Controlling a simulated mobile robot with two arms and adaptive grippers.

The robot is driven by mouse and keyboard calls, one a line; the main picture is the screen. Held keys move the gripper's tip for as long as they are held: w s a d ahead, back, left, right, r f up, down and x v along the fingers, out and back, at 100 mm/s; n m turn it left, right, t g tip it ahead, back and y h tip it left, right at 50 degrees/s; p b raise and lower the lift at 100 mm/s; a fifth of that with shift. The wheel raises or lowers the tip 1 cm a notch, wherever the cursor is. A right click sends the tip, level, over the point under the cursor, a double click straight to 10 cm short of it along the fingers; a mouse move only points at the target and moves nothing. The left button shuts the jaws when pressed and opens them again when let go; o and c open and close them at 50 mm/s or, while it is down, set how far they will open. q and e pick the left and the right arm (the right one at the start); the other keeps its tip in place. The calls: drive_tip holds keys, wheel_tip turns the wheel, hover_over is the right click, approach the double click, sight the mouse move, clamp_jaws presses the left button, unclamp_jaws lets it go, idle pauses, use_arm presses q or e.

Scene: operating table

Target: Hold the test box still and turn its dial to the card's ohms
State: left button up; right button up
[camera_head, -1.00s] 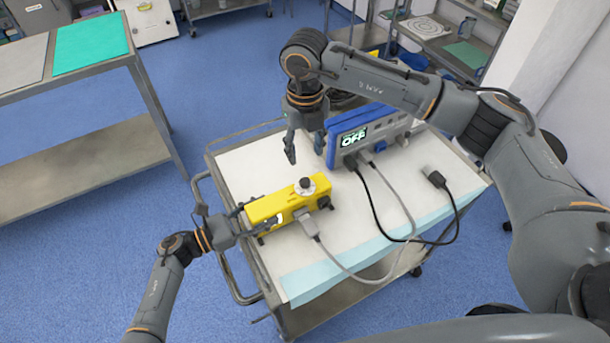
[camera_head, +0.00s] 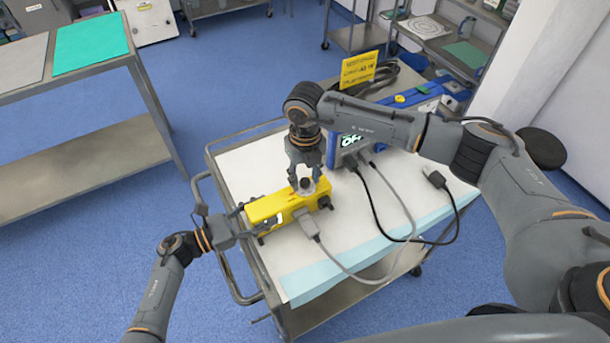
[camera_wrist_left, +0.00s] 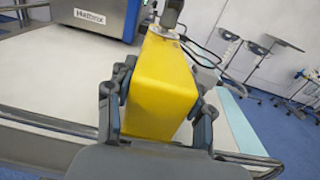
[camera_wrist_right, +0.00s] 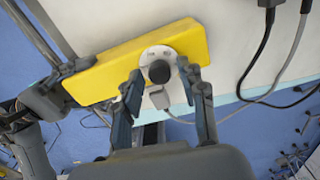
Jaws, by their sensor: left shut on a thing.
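The yellow test box (camera_head: 268,209) lies on the white-topped cart. My left gripper (camera_wrist_left: 165,97) is shut on its near end, one finger along each side. The black dial (camera_wrist_right: 158,71) sits on a pale round plate on top of the box. My right gripper (camera_wrist_right: 160,78) is open above it, fingertips on either side of the dial with gaps visible. In the head view the right gripper (camera_head: 305,180) partly covers the dial. A yellow card (camera_head: 358,70) with dark writing stands behind the right arm; its writing is too small to read.
A blue-and-grey device (camera_head: 346,147) stands behind the box, its screen partly hidden. A grey cable (camera_head: 349,270) runs from the box to the device. The cart's front surface is mostly clear.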

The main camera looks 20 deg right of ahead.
clamp_jaws()
